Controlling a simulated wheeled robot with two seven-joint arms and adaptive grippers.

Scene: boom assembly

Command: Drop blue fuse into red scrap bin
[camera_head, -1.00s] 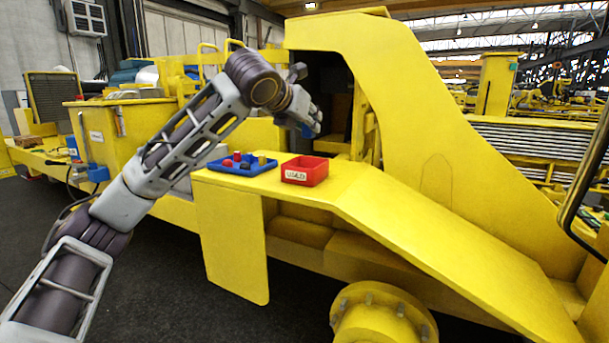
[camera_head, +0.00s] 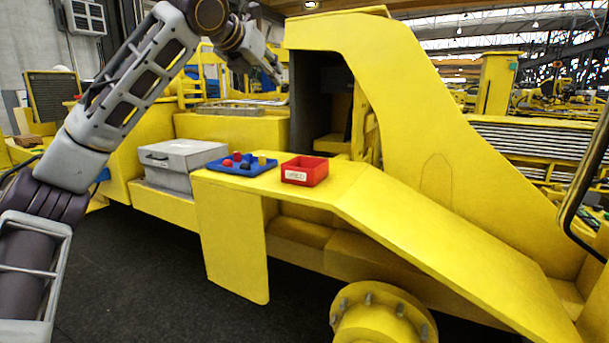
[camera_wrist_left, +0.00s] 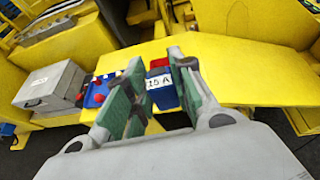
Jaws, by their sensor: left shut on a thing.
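The blue fuse (camera_wrist_left: 163,93), with a white "15 A" label, sits between the green-padded fingers of my left gripper (camera_wrist_left: 157,70), which is shut on it. In the head view my left gripper (camera_head: 274,68) is raised well above the yellow deck, in front of the dark cab opening; the fuse cannot be made out there. The red scrap bin (camera_head: 304,175), with a white label on its front, stands open on the deck, below and right of the gripper. In the left wrist view the bin (camera_wrist_left: 160,62) shows partly, behind the fuse and fingers. My right gripper is not in view.
A grey case (camera_head: 178,160) stands further left. The yellow deck (camera_head: 400,215) slopes down clear to the right. A tall yellow cab frame (camera_head: 400,80) rises behind.

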